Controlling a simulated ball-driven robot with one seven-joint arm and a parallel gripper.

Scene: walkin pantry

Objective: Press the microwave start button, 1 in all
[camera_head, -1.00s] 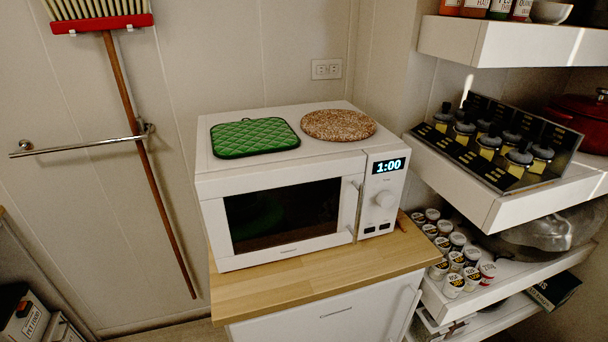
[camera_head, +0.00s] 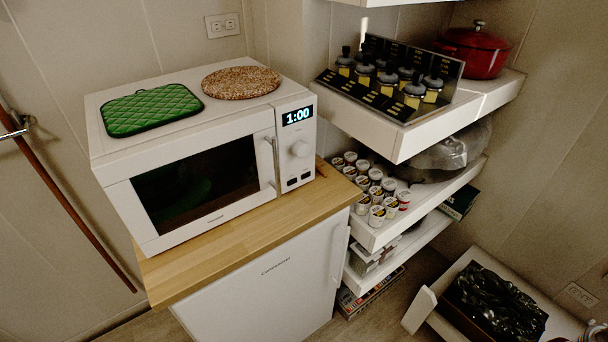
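The white microwave (camera_head: 150,170) stands on a wooden top, its door shut and its window dark. Its control panel (camera_head: 298,145) is on the right of the front, with a lit display (camera_head: 298,116) reading 1:00 and a round knob (camera_head: 300,149) below. Two small dark buttons (camera_head: 298,179) sit side by side at the panel's bottom; their labels are too small to read, so I cannot tell which is start. A vertical door handle (camera_head: 270,162) is just left of the panel. My gripper is not in view.
A green quilted pad (camera_head: 150,108) and a round speckled mat (camera_head: 241,82) lie on the microwave. Shelves (camera_head: 415,135) with bottles, cups and a red pot (camera_head: 472,50) stand close on the right. An open white bin (camera_head: 425,308) is at the lower right.

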